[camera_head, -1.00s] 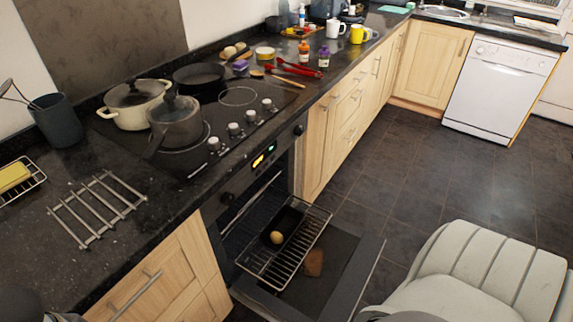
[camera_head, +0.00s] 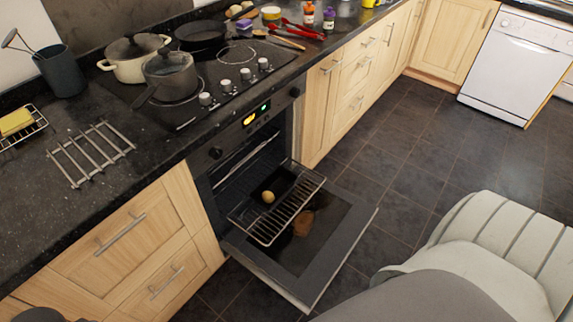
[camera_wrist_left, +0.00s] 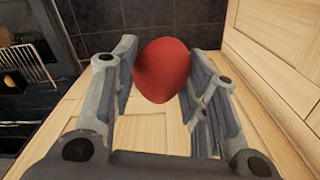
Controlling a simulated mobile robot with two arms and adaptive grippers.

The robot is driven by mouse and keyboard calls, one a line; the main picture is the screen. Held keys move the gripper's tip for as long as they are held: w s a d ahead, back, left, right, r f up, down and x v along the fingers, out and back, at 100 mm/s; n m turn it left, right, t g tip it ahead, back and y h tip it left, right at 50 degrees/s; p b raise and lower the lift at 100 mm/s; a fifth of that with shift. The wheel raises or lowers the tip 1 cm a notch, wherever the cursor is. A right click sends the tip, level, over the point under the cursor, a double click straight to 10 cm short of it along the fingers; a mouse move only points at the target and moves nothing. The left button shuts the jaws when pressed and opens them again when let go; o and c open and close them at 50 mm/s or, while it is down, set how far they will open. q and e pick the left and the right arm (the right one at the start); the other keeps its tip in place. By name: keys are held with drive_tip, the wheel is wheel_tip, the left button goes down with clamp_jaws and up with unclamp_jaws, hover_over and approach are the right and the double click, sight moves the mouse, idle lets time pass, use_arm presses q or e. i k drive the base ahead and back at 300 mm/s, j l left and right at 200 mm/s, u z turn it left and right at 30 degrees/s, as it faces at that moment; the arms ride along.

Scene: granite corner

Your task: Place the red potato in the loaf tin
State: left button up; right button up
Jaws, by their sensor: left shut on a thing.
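The red potato (camera_wrist_left: 163,70) is between the fingers of my left gripper (camera_wrist_left: 165,88) in the left wrist view. The gripper is shut on it, with the potato standing out past the fingers. In the head view the red potato is not visible. A dark tin (camera_head: 284,178), apparently the loaf tin, sits on the pulled-out oven rack with a small yellow, round thing (camera_head: 268,197) in it. In the left wrist view the rack and tin are at the far left, apart from the gripper. My right gripper is not in view.
The oven door (camera_head: 330,262) hangs open, with a brown patch or object (camera_head: 303,223) on it beside the wire rack (camera_head: 268,233). Pots stand on the hob above. Wooden drawers (camera_head: 130,235) are left of the oven. A pale chair (camera_head: 490,250) stands at the right.

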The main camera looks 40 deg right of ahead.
sight(281, 188)
drive_tip(key=k+l, duration=0.1)
drive_tip(key=l, duration=0.35)
drive_tip(key=k+l, duration=0.1)
drive_tip(key=l, duration=0.35)
drive_tip(key=k+l, duration=0.1)
drive_tip(key=l, duration=0.8)
drive_tip(key=k+l, duration=0.15)
drive_tip(key=l, duration=0.3)
drive_tip(key=i+l, duration=0.15)
drive_tip(key=l, duration=0.25)
drive_tip(key=i+l, duration=0.2)
drive_tip(key=l, duration=0.15)
drive_tip(key=i+l, duration=0.15)
drive_tip(key=l, duration=0.25)
drive_tip(key=i+l, duration=0.2)
drive_tip(key=l, duration=0.15)
drive_tip(key=i+l, duration=0.1)
drive_tip(key=i, duration=0.2)
